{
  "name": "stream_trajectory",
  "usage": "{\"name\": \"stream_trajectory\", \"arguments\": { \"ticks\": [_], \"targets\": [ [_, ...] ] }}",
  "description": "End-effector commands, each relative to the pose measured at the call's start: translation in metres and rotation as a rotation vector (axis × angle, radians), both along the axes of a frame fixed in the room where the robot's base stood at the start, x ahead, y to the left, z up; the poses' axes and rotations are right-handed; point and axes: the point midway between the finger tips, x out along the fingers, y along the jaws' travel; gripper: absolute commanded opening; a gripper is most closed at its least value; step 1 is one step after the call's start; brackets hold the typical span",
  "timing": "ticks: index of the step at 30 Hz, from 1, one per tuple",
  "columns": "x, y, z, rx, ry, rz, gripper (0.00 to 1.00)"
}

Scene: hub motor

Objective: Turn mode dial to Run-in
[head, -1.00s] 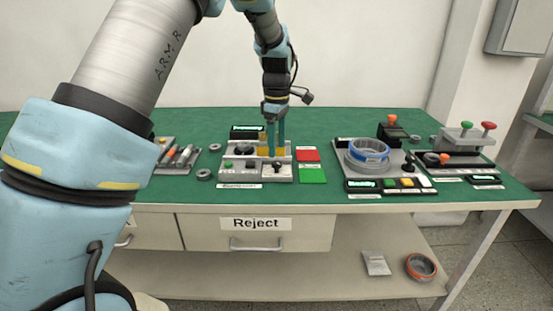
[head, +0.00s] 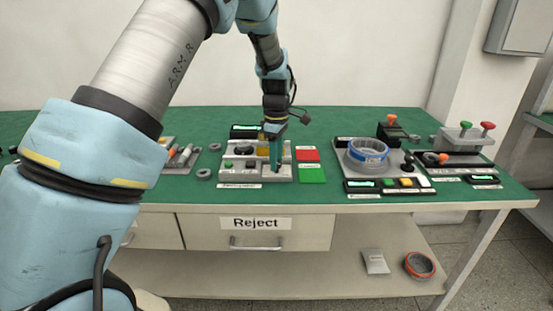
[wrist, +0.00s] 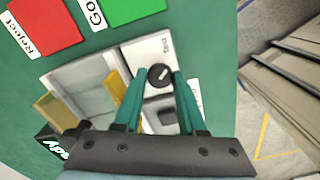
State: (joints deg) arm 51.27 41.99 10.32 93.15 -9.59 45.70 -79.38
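The small black dial (wrist: 159,77) with a pale pointer mark sits on the light front panel of the grey station in the wrist view. A small printed label (wrist: 165,44), hard to read, is beside it. My gripper (wrist: 159,74) has its two teal fingers on either side of the dial, apart, with the dial between the tips; I cannot tell if they touch it. In the head view my gripper (head: 277,170) points down at the front right of the station (head: 240,172), and its fingers hide the dial.
Yellow blocks (wrist: 57,112) flank a clear-topped part of the station. A red Reject pad (head: 307,155) and a green pad (head: 312,175) lie just right. A ring-holding station (head: 346,172) stands further right. A display (head: 246,131) is behind the station.

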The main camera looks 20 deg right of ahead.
Motion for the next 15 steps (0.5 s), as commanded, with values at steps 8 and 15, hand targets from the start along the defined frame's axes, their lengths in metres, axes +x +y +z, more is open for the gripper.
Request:
{"name": "stream_trajectory", "arguments": {
  "ticks": [8, 15],
  "targets": [
    [-0.0002, 0.0002, 0.0002, 0.001, 0.001, 0.0, 0.06],
    [-0.0002, 0.0002, 0.0002, 0.001, 0.001, 0.0, 0.0]
  ]
}}
